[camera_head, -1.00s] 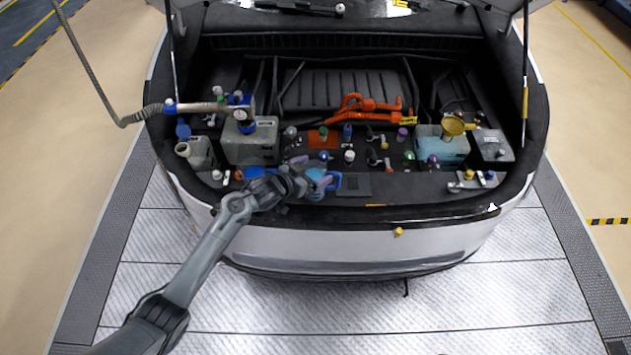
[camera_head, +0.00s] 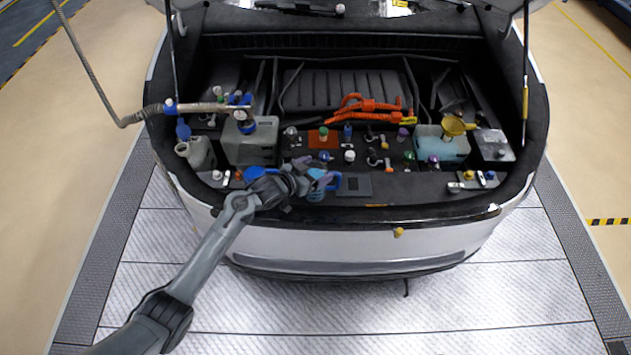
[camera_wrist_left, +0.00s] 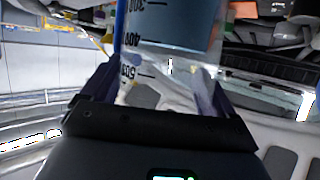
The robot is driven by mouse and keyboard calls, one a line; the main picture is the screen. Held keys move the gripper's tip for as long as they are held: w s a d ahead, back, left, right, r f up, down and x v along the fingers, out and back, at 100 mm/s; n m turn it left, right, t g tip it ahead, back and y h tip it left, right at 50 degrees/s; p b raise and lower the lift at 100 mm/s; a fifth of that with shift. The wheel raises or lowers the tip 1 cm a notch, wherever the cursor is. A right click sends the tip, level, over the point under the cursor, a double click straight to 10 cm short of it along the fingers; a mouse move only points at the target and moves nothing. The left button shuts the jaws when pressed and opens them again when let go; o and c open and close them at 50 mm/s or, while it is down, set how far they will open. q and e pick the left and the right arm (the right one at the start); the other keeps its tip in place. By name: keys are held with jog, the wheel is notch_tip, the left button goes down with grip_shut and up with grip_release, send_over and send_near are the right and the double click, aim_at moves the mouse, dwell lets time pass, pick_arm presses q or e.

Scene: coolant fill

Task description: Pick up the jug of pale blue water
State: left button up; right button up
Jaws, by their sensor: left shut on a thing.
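A clear jug with blue at its rim and handle (camera_head: 333,181) stands at the front edge of the open engine bay, partly hidden by my left gripper. In the left wrist view the jug (camera_wrist_left: 172,28) shows dark scale marks and bluish water, upside down in the picture. My left gripper (camera_head: 309,182) is at the jug's left side, shut on it. Its two dark fingers (camera_wrist_left: 155,88) lie either side of the jug in the left wrist view. The exact contact is hidden, and I cannot tell whether the jug is clear of the surface. My right gripper is not in view.
A grey tank (camera_head: 250,150) is behind left, with a hose nozzle (camera_head: 215,107) above it. Several coloured caps stand behind the jug. A pale blue tank (camera_head: 440,148) with a yellow funnel (camera_head: 453,126) is to the right. Open floor lies in front of the bumper.

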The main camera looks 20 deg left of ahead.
pick_arm(q)
jog(key=shift+r, duration=0.15)
jog(key=shift+r, duration=0.6)
notch_tip(320, 180, up, 3)
jog(key=shift+f, duration=0.15)
jog(key=d+r, duration=0.3)
jog(key=d, duration=0.3)
jog(key=w+d+r+b, duration=0.1)
jog(key=d+r, duration=0.3)
jog(key=d, duration=0.1)
jog(key=shift+w+d, duration=0.3)
jog(key=shift+d, duration=0.05)
